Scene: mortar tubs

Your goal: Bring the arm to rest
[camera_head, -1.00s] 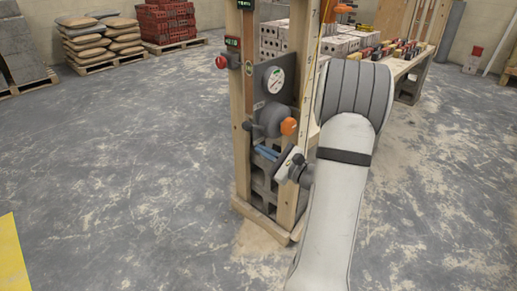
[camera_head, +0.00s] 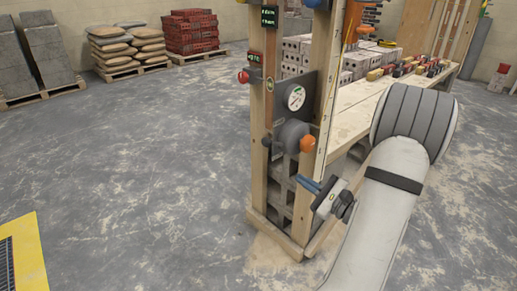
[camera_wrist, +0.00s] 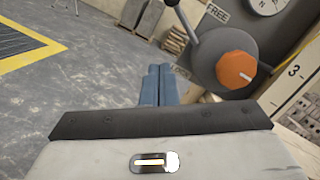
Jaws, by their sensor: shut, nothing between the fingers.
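My gripper (camera_head: 308,184) shows in the head view just in front of the wooden post stand, low by the grey blocks. Its blue fingers are together with nothing between them; they also show in the wrist view (camera_wrist: 158,84). My white and grey arm fills the right of the head view. In the wrist view an orange knob (camera_wrist: 237,69) on a round grey housing is close to the right of the fingers, apart from them. The same orange knob (camera_head: 308,144) is above my gripper in the head view.
Pallets of bags (camera_head: 127,45) and red bricks (camera_head: 192,32) stand far back. The floor at left is clear, with a yellow-edged mat (camera_head: 30,250).

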